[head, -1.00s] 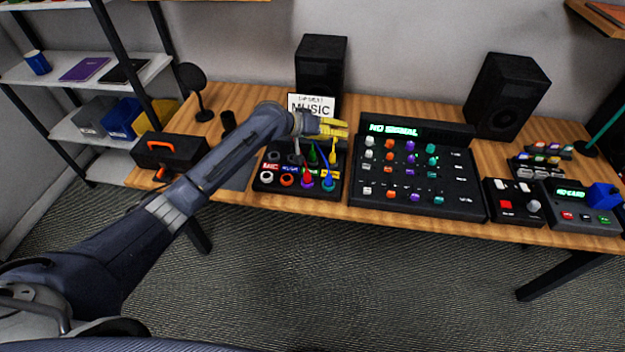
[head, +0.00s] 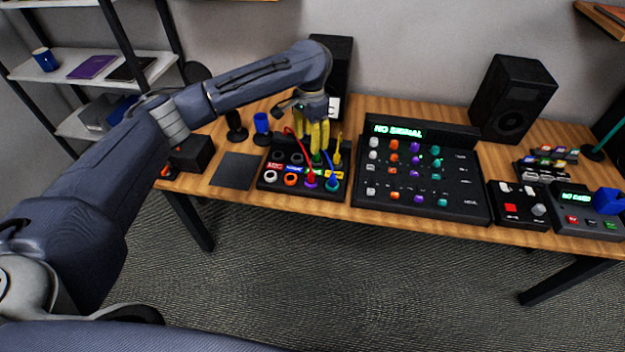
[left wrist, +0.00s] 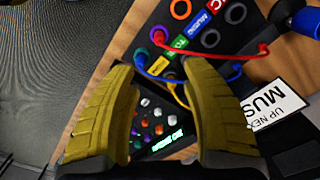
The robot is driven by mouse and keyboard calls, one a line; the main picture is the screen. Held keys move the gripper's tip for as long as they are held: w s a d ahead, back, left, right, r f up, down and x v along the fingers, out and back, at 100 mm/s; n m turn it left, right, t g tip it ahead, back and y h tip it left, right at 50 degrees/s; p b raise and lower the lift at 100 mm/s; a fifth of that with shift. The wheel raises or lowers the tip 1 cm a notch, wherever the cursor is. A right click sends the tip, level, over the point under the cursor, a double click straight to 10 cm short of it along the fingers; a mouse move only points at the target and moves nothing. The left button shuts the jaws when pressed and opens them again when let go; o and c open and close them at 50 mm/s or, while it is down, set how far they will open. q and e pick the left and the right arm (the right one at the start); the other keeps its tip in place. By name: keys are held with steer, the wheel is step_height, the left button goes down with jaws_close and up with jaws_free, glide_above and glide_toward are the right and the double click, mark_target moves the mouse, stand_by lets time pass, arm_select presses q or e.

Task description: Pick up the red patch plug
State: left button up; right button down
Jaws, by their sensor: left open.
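The red patch plug and its thin red cable (head: 302,155) are at the black patch panel (head: 265,183). One red end stands in a purple-ringed socket in the front row; the cable arches up and back from it. In the left wrist view the red cable (left wrist: 230,58) runs from that purple socket to a second red end near the panel's back edge. My left gripper (head: 315,135), with yellow fingers, points down just above the panel's back part. Its fingers (left wrist: 143,68) are spread, with nothing held between them. My right gripper is not in view.
Blue and yellow cables stand in the panel beside the red one. The "NO SIGNAL" mixer (head: 420,170) is to the right. The sign (left wrist: 280,103) stands behind the panel.

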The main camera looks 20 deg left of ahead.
mark_target(311, 173)
arm_select(q)
step_height(311, 173, down, 17)
steer(key=shift+r, duration=0.1)
stand_by(0.8)
jaws_close()
stand_by(0.3)
